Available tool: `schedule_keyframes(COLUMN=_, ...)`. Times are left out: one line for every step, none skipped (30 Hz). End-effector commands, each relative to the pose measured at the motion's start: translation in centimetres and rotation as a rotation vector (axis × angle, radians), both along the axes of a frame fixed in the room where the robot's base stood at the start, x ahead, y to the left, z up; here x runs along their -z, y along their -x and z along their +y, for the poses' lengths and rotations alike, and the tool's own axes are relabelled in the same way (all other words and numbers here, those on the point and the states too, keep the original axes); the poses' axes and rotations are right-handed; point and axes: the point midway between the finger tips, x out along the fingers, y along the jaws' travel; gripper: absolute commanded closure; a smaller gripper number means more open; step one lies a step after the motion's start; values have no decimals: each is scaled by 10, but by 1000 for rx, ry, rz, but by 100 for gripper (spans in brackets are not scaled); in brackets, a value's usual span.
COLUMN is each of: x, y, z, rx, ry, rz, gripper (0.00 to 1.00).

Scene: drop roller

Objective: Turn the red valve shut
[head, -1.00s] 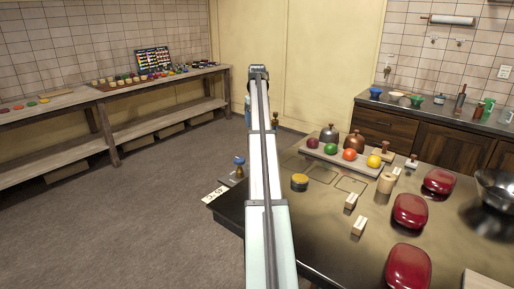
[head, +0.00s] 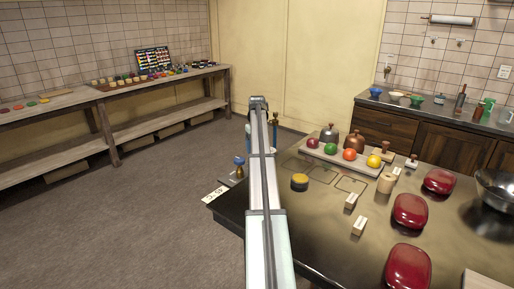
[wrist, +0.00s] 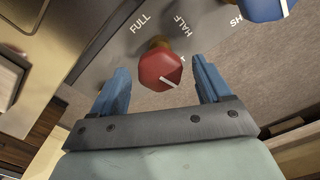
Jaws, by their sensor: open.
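The red valve knob (wrist: 160,70) is faceted, with a white pointer line toward the lower right, in the wrist view. My gripper (wrist: 160,65) is open, with one blue finger on each side of the knob. Gaps show on both sides; how deep the knob sits between the fingers I cannot tell. A grey plate (wrist: 115,45) beside it carries the words FULL, HALF and a cut-off "SH". In the head view my arm hides the red knob and most of the gripper.
A blue knob (wrist: 268,8) is close by at the upper right; it also shows in the head view (head: 239,161).

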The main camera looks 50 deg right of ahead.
Motion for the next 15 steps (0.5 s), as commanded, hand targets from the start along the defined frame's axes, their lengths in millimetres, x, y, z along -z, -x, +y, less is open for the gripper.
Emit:
schedule_keyframes(x=1, y=0, z=0, rx=0, ry=0, rz=0, gripper=22)
schedule_keyframes(x=1, y=0, z=0, rx=0, ry=0, rz=0, gripper=22)
schedule_keyframes(x=2, y=0, z=0, rx=0, ry=0, rz=0, gripper=22)
schedule_keyframes(x=2, y=0, z=0, rx=0, ry=0, rz=0, gripper=22)
schedule_keyframes(x=2, y=0, z=0, rx=0, ry=0, rz=0, gripper=22)
schedule_keyframes(x=1, y=0, z=0, rx=0, ry=0, rz=0, gripper=22)
schedule_keyframes(x=1, y=0, z=0, rx=0, ry=0, rz=0, gripper=22)
schedule_keyframes(x=1, y=0, z=0, rx=0, ry=0, rz=0, gripper=22)
schedule_keyframes(x=1, y=0, z=0, rx=0, ry=0, rz=0, gripper=24)
schedule_keyframes(x=1, y=0, z=0, rx=0, ry=0, rz=0, gripper=27)
schedule_keyframes(x=1, y=0, z=0, rx=0, ry=0, rz=0, gripper=30)
schedule_keyframes(x=1, y=0, z=0, rx=0, ry=0, rz=0, gripper=34)
schedule_keyframes(x=1, y=0, z=0, rx=0, ry=0, rz=0, gripper=37)
schedule_keyframes(x=1, y=0, z=0, rx=0, ry=0, rz=0, gripper=40)
schedule_keyframes(x=1, y=0, z=0, rx=0, ry=0, rz=0, gripper=44)
